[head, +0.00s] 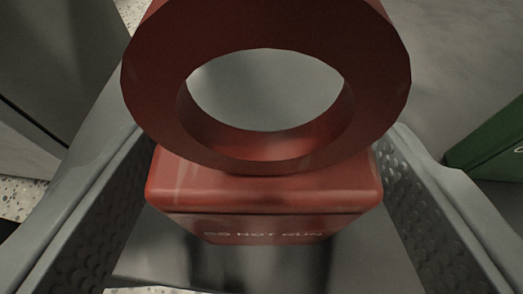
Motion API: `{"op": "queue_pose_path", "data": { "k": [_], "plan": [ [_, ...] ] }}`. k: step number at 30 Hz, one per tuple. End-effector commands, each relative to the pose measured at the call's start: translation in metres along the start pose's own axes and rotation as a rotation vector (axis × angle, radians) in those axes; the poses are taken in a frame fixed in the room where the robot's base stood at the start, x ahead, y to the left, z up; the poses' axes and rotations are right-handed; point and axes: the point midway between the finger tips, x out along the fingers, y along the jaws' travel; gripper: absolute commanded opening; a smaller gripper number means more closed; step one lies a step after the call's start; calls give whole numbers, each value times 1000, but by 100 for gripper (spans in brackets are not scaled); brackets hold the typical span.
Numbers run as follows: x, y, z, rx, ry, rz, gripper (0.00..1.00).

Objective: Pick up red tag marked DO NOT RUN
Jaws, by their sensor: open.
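The red tag (262,190) is a thick red block with a large round ring on top and faint white lettering, DO NOT RUN, on its front face. It fills the middle of the head view, and the top of the ring is cut off by the frame edge. My gripper (265,185) is open, with one grey textured finger on each side of the tag. The tag's block lies between the fingers, close to both. I cannot tell whether either finger touches it.
A grey surface lies behind and under the tag. A green object (492,145) with partial white marking stands at the right edge. A dark grey panel (65,70) stands at the left, with speckled flooring (20,195) beside it.

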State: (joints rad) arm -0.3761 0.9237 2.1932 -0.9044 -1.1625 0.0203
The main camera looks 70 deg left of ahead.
Motion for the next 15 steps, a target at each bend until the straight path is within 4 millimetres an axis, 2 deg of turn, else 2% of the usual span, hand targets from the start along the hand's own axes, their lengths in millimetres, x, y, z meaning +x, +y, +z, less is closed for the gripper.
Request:
{"op": "queue_pose_path", "data": {
  "k": [2, 9, 15],
  "plan": [
    [0, 0, 0, 0, 0, 0, 69],
    [0, 0, 0, 0, 0, 0, 23],
    [0, 0, 0, 0, 0, 0, 23]
  ]
}}
